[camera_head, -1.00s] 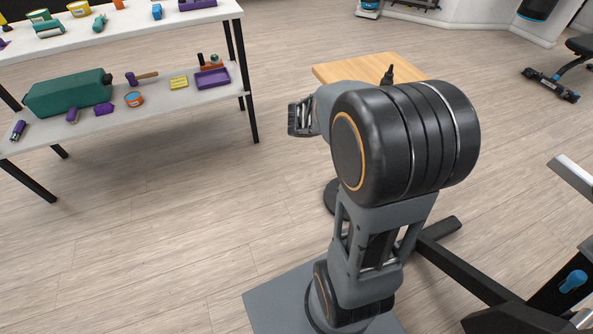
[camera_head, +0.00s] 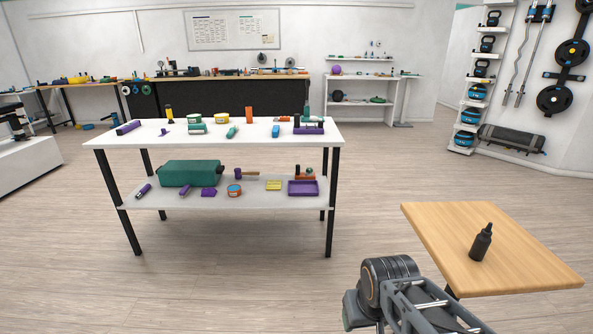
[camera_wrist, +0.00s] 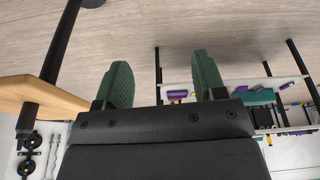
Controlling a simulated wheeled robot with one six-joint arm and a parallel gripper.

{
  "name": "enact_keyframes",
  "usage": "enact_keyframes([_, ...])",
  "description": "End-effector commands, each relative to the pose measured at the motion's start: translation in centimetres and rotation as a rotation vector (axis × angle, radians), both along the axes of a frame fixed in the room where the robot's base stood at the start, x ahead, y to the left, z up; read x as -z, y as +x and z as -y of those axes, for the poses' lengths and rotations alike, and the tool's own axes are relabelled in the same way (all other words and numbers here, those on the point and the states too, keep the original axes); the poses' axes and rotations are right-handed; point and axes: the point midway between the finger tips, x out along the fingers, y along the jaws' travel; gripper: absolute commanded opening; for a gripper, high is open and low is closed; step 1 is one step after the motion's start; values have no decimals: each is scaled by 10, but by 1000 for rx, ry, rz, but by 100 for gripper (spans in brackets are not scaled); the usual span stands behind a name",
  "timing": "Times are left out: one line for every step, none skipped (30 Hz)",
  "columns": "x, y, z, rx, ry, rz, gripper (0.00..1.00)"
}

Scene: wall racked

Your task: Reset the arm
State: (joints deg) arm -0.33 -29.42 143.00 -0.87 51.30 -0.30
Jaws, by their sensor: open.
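My gripper shows in the wrist view (camera_wrist: 164,82), with its two green-padded fingers wide apart and nothing between them. In the head view my arm is low at the bottom right, folded, left of and in front of the small wooden table (camera_head: 470,235). The fingertips are not clearly visible in the head view. A black bottle (camera_head: 481,242) stands upright on the wooden table, apart from my arm.
A white two-level table (camera_head: 275,198) holds several tools, a green case (camera_head: 190,173) and a purple tray (camera_head: 303,188). A weight rack (camera_head: 480,90) stands at the back right. Open floor lies left of my arm and in front of the white table.

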Motion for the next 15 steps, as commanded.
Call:
enact_keyframes([-27, 1, 0, -7, -3, 5, 64])
enact_keyframes([-36, 2, -1, -10, -5, 8, 64])
enact_keyframes([-50, 2, -1, -16, -7, 12, 64])
enact_keyframes([-61, 3, -1, -20, -10, 15, 64])
enact_keyframes([-72, 4, -1, -25, -13, 19, 64])
enact_keyframes([-87, 5, -2, -30, -15, 25, 64])
enact_keyframes([-99, 6, -2, -35, -17, 29, 64])
enact_keyframes([-111, 7, -2, -40, -21, 33, 64])
enact_keyframes([-127, 8, -2, -47, -23, 39, 64])
enact_keyframes([-139, 8, -3, -52, -25, 42, 64])
enact_keyframes([-150, 9, -3, -57, -28, 46, 64])
enact_keyframes([-165, 8, -3, -52, -23, 50, 64])
enact_keyframes([-176, 6, -3, -43, -18, 52, 64])
enact_keyframes([-185, 4, -3, -34, -11, 53, 64])
enact_keyframes([-196, 2, -3, -24, -3, 54, 64])
